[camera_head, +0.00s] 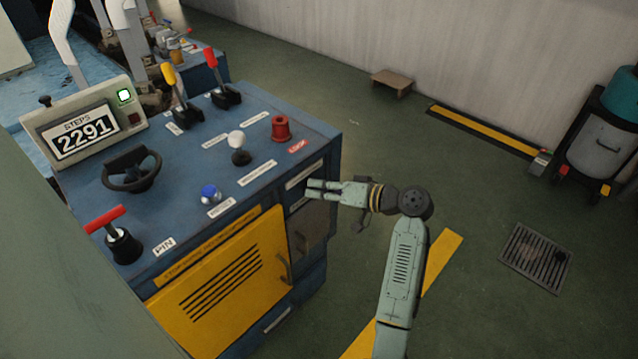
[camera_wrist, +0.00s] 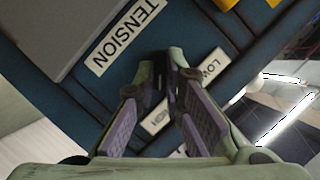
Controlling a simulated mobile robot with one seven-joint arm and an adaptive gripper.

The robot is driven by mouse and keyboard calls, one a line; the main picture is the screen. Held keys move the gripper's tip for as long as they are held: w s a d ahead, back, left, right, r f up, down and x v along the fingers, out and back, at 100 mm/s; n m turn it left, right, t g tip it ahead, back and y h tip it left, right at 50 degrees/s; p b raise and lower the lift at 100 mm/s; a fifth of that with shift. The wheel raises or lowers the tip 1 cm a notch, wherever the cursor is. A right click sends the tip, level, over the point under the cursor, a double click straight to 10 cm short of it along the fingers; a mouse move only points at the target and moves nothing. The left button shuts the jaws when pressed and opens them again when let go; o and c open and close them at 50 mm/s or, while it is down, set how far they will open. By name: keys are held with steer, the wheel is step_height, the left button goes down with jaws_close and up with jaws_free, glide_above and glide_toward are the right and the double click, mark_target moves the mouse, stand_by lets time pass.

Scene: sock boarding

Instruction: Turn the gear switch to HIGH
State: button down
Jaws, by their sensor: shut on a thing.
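My gripper (camera_head: 312,190) reaches the right side face of the blue machine cabinet (camera_head: 255,101) from the right. In the wrist view my gripper (camera_wrist: 164,82) is shut on a small dark piece between its fingertips. It appears to be the gear switch, mostly hidden by the fingers. A white label reading LOW (camera_wrist: 209,67) lies to the right of the fingertips. Another white label, partly covered, lies below between the fingers. In the head view the gripper hides the switch, so its exact position cannot be told.
A TENSION label (camera_wrist: 124,37) is on the panel beside a grey block (camera_wrist: 70,25). Levers and knobs stand on the machine top, including a red spool-like knob (camera_head: 281,128) near the gripper. A yellow door (camera_head: 220,290) is below.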

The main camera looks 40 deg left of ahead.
stand_by(0.3)
steer(key=c, duration=1.7)
jaws_free()
steer(key=v, duration=1.2)
